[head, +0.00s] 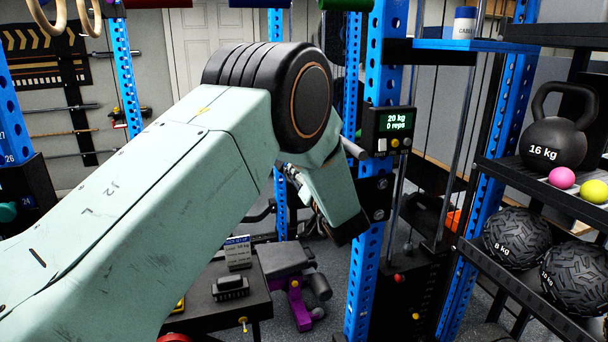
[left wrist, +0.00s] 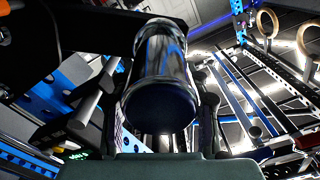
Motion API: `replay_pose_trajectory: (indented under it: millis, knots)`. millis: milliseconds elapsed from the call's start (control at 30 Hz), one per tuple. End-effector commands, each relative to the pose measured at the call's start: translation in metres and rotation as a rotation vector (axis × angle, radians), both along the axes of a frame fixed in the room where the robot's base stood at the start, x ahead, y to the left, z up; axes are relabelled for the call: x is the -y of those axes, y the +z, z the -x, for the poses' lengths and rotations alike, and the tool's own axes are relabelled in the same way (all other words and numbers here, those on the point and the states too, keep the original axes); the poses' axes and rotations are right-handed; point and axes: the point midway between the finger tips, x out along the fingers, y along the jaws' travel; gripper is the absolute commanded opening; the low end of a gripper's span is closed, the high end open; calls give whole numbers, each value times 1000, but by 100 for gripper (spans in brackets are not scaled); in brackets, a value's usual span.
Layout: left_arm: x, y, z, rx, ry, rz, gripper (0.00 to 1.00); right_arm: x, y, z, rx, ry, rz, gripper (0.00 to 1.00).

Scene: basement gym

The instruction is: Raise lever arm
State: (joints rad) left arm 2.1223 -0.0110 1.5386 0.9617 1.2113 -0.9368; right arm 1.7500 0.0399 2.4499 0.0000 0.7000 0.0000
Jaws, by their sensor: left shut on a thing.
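In the left wrist view, a shiny cylindrical handle with a dark round end cap (left wrist: 160,75) fills the middle, running away from the camera. It appears to belong to the lever arm, though the join is unclear. My left gripper (left wrist: 160,105) is shut on this handle, with dark finger parts on both sides. In the head view my pale green left arm bends down at a black joint beside the blue rack upright (head: 368,220). My arm hides the gripper and most of the lever arm there. My right gripper is not in view.
A display (head: 392,130) on the upright reads 20 kg, 0 reps. A shelf rack at right holds a 16 kg kettlebell (head: 553,150), small balls and medicine balls (head: 515,238). A low black table (head: 215,310) with a small sign (head: 238,252) stands below my arm.

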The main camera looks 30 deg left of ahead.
Motion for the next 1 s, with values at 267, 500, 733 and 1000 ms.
replay_pose_trajectory:
  millis: [267, 500, 733, 1000]
  knots:
    - [1, -6, 0, -10, -3, 6, 57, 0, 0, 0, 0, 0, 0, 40]
    - [0, -4, 0, -8, -3, 4, 69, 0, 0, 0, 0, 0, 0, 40]
    - [2, -3, 2, -8, -3, 3, 69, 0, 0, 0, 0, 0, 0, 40]
    - [33, -3, 25, -10, -6, 0, 69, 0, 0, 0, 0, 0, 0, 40]
